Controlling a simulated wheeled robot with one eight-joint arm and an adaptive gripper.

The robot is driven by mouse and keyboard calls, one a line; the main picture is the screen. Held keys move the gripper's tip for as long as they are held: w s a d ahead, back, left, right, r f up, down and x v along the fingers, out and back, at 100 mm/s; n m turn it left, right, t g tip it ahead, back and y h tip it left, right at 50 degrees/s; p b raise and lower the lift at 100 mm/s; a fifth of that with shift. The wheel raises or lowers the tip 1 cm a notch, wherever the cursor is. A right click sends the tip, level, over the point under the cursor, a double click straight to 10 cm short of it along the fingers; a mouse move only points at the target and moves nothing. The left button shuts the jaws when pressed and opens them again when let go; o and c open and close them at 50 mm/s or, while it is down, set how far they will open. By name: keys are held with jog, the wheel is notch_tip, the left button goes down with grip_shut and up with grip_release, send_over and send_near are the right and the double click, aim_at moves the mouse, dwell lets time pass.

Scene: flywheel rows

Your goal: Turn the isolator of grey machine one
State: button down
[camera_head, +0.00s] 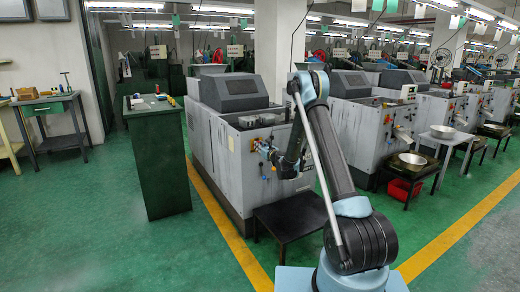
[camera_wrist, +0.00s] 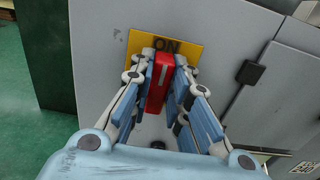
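The isolator is a red handle (camera_wrist: 158,83) on a yellow plate (camera_wrist: 195,48) marked ON, fixed to a grey cabinet side, in the wrist view. The handle stands nearly upright in the picture, leaning slightly. My gripper (camera_wrist: 165,78) has one finger on each side of the handle, and the pads look closed against it. In the head view my gripper (camera_head: 262,147) reaches the side of the nearest grey machine (camera_head: 228,160); the handle is too small and covered to make out there.
A low dark table (camera_head: 290,219) stands below my arm. A green cabinet (camera_head: 158,160) is to the left of the machine, with open green floor around it. More grey machines stand to the right, with a metal bowl on a stand (camera_head: 409,161) and a red crate (camera_head: 403,189).

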dwell(0.4)
jog(key=n, duration=0.4)
jog(key=shift+n, duration=0.3)
jog(key=n, duration=0.4)
jog(key=shift+s+a+f+n, duration=0.15)
jog(key=shift+a+n, duration=0.05)
jog(key=shift+n, duration=0.1)
jog(key=n, duration=0.4)
jog(key=shift+s+a+f+n, duration=0.1)
jog(key=shift+f+n, duration=0.05)
jog(key=shift+n, duration=0.15)
jog(key=shift+s+a+f+n, duration=0.1)
jog(key=shift+f+n, duration=0.05)
jog(key=shift+n, duration=1.95)
jog(key=c, duration=1.5)
grip_release()
jog(key=shift+f, duration=0.1)
